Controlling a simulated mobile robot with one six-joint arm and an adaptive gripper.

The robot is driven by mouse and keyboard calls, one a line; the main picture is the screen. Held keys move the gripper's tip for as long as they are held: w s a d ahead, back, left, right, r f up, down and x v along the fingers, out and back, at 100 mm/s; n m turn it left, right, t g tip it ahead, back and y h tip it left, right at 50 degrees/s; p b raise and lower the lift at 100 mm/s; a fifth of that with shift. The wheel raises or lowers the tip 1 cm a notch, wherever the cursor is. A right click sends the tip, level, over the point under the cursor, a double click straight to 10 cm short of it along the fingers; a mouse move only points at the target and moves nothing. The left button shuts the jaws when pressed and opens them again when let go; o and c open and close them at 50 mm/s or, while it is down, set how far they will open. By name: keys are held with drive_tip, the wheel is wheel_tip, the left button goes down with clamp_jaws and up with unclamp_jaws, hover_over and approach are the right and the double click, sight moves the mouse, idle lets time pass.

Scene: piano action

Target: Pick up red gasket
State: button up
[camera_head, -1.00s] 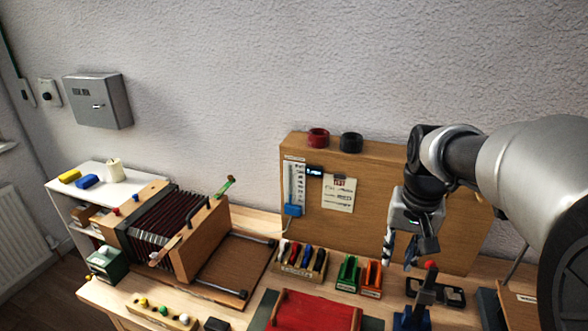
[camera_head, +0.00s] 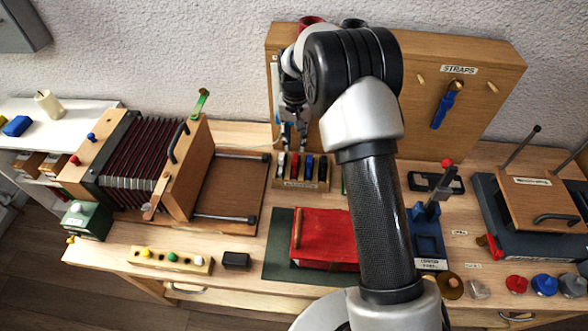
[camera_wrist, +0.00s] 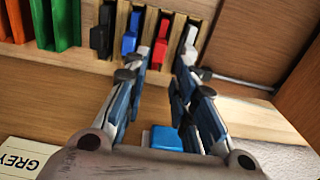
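A red ring (camera_head: 310,21), which looks like the red gasket, sits on top of the wooden back board, partly cut off by my arm in the head view. A dark ring (camera_head: 353,22) stands to its right. My gripper (camera_head: 291,138) points down in front of the board's left part, below the red ring. In the wrist view my gripper (camera_wrist: 163,66) is open, with nothing held between its fingers. The red ring is not in the wrist view.
A rack (camera_head: 318,183) of black, blue, red and white pieces stands below my gripper. A blue block (camera_wrist: 167,138) shows between the finger bases. The wooden board (camera_head: 500,45) bears a STRAPS label and a blue strap. A bellows (camera_head: 143,160) stands at left.

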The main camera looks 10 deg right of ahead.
sight(295, 157)
wheel_tip(295, 157, down, 4)
drive_tip(key=shift+b, duration=0.35)
wheel_tip(295, 157, down, 5)
drive_tip(key=shift+s+f+b, duration=0.1)
drive_tip(key=shift+f+b, duration=0.05)
drive_tip(key=shift+b, duration=0.7)
clamp_jaws()
